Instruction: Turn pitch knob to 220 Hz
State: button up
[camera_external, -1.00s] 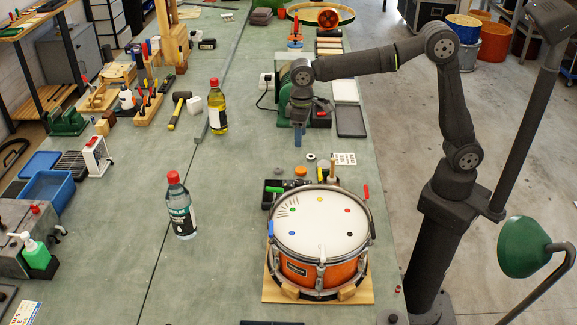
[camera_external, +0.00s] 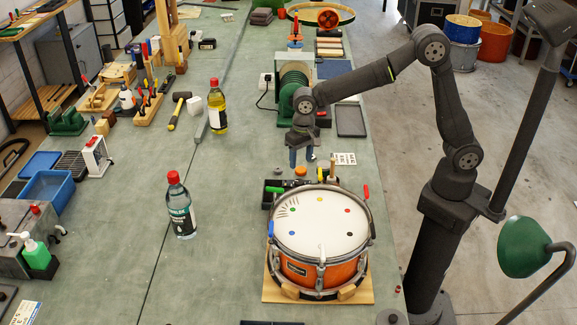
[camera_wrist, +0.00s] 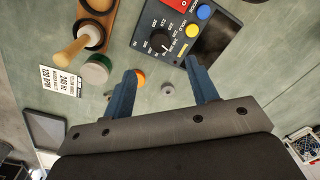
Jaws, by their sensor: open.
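The pitch knob (camera_wrist: 160,42) is a round black knob with a pale pointer line and printed numbers around it, on a dark control box (camera_wrist: 193,40) at the top of the wrist view. I cannot read its setting surely. In the external view the box (camera_external: 272,186) sits behind the drum, and the knob is too small to make out. My gripper (camera_wrist: 163,76) has its two blue fingers wide apart, with nothing between them. The knob lies beyond the fingertips, roughly centred between them in the picture. In the external view my gripper (camera_external: 301,156) hangs above the bench, behind the box.
An orange snare drum (camera_external: 320,240) stands just in front of the box. Beside the box are a wooden-handled tool (camera_wrist: 75,48), an orange disc (camera_wrist: 140,77), a small grey ring (camera_wrist: 168,90) and a printed white card (camera_wrist: 62,80).

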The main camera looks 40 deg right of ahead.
aim_at(299, 181)
jog(key=f, duration=0.9)
jog(key=shift+a, duration=0.2)
jog(key=c, duration=1)
